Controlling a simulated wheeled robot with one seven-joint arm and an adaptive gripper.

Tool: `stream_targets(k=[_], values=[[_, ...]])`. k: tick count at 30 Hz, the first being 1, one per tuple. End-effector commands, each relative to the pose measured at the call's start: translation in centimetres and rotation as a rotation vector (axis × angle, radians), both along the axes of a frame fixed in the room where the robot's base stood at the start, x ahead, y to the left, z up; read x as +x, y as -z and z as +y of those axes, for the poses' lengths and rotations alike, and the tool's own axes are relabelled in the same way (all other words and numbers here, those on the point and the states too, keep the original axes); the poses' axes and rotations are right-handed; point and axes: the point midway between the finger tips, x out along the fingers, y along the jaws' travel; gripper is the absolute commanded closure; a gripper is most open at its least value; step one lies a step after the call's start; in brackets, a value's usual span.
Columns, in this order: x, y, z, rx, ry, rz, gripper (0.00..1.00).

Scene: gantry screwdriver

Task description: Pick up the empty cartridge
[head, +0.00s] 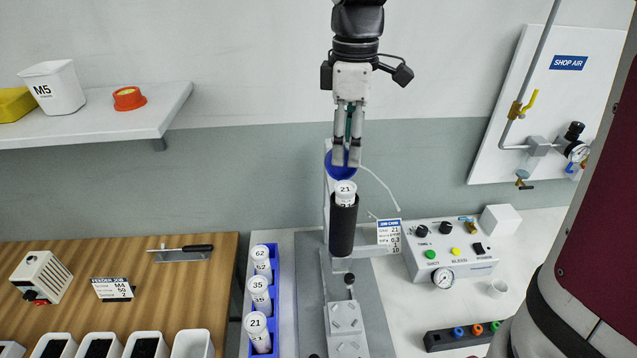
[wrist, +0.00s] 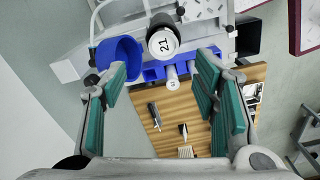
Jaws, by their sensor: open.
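A white cartridge marked 21 (head: 346,189) stands upright in a black sleeve (head: 343,230) on the stand. The wrist view shows its capped top end-on (wrist: 164,43); I cannot tell whether it is empty. My gripper (head: 346,164) points down just above this cartridge, with its jaws apart and nothing between them. In the wrist view my gripper (wrist: 163,90) has its green-padded fingers spread, and the cartridge top lies ahead between them. A blue cup (head: 340,168) sits partly hidden behind my fingers; it also shows in the wrist view (wrist: 118,60), close to the left finger.
A blue rack (head: 274,257) left of the stand holds cartridges marked 62 (head: 261,255), 35 (head: 259,285) and 21 (head: 257,325). A control box (head: 450,254) and a job card (head: 389,233) stand right of the sleeve. A thin pale hose (head: 384,184) hangs beside it.

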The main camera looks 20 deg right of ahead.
Motion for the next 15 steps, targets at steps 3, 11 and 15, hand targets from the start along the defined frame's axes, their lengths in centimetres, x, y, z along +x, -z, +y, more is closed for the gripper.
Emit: stream_targets(k=[3, 11, 15], values=[[-0.1, 2.1, 0.0, 0.000, 0.000, 0.004, 0.45], [-0.1, 4.1, 0.0, 0.000, 0.001, 0.000, 0.45], [-0.4, 5.7, 0.3, 0.000, 0.000, 0.004, 0.45]])
